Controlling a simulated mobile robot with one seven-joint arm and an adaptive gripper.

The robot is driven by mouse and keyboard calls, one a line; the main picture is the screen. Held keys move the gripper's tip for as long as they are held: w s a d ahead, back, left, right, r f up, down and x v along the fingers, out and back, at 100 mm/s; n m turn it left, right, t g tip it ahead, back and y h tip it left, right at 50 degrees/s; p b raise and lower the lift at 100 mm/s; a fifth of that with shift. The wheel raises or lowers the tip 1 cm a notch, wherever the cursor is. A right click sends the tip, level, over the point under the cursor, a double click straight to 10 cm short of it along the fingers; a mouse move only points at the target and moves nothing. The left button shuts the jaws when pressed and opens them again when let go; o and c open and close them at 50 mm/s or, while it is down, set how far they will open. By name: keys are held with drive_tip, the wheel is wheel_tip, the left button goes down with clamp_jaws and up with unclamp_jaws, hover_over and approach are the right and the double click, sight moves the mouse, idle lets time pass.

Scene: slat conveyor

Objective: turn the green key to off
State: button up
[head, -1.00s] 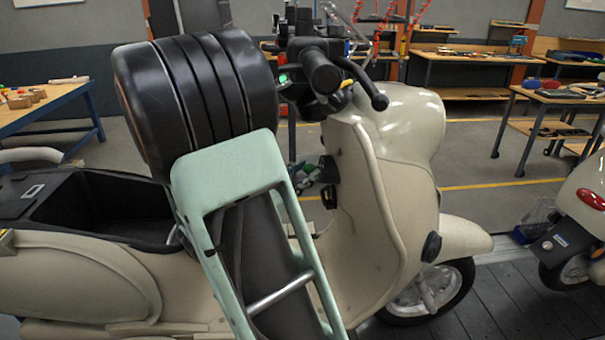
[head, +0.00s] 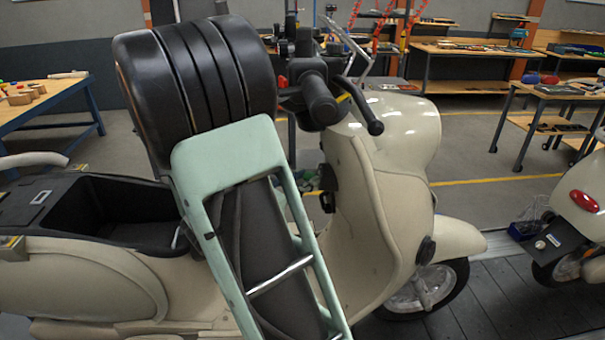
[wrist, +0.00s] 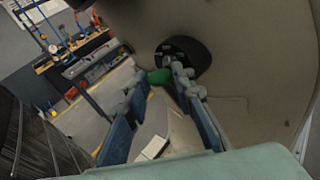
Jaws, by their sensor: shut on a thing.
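The green key (wrist: 159,76) shows in the wrist view between my fingertips, in front of a round black lock housing (wrist: 188,52) on the cream scooter panel. My gripper (wrist: 161,80) is shut on the key, with one finger on each side of it. The key's exact angle is hard to tell. In the head view, the black lock housing (head: 327,178) shows on the inner side of the scooter's front shield (head: 365,210). My gripper (head: 308,181) is small and partly hidden behind my arm there.
A small red light (head: 282,82) shows by the scooter's handlebar (head: 318,98). The open seat box (head: 120,215) is at left. Another scooter (head: 585,205) stands at right on the slat conveyor (head: 490,295). Workbenches stand behind, with free floor between.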

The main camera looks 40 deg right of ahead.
idle(0.4)
drive_tip(key=shift+r+y, duration=0.1)
drive_tip(key=shift+y, duration=0.2)
drive_tip(key=o, duration=1)
drive_tip(key=shift+n, duration=0.4)
drive_tip(key=v, duration=1.2)
drive_tip(key=shift+w+r, duration=0.1)
drive_tip(key=shift+r, duration=0.1)
drive_tip(key=shift+a, duration=0.1)
drive_tip(key=shift+v, duration=2.9)
